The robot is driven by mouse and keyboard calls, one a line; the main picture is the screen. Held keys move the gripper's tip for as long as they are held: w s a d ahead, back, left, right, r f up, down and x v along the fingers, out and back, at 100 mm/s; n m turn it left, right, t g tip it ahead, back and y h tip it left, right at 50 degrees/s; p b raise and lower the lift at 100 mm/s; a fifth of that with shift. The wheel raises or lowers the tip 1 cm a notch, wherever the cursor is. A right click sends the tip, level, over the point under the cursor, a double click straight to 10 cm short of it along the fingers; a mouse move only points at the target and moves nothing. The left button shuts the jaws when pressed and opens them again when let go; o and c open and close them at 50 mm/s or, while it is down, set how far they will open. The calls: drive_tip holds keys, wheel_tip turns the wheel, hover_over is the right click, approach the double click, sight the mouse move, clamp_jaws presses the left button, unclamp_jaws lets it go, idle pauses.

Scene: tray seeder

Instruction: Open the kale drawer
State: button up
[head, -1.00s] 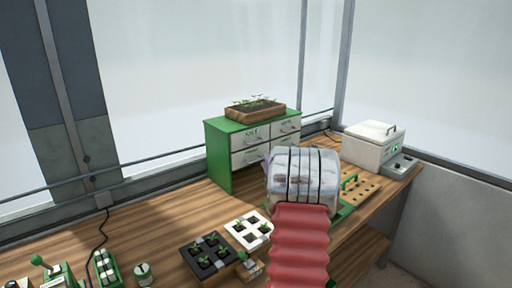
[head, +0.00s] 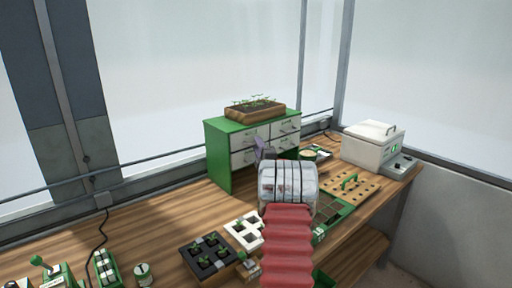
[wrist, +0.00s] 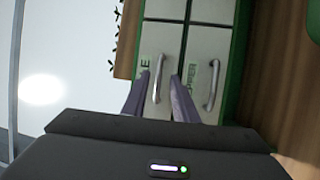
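The green cabinet (head: 219,163) with several white drawers stands at the back of the bench. Its upper left drawer, the kale drawer (head: 249,137), looks shut; part of its label shows in the wrist view. The kale drawer's bar handle (wrist: 157,80) lies between the purple fingertips of my gripper (wrist: 160,76), one on each side. The fingers are apart and not pressed on the bar; I cannot tell how far they reach past it. In the head view my gripper (head: 264,150) is in front of the cabinet's left drawers and hides part of them.
The lower drawer's handle (wrist: 213,84) is close beside my right finger. A wooden planter (head: 254,112) sits on the cabinet. Black (head: 208,257) and white (head: 243,233) seedling trays lie in front, and a white machine (head: 372,148) stands at the right.

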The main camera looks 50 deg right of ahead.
drive_tip(key=shift+w+d+r, duration=0.1)
drive_tip(key=shift+w+d, duration=0.2)
drive_tip(key=shift+w, duration=0.25)
clamp_jaws()
drive_tip(key=shift+f, duration=0.2)
idle(1.0)
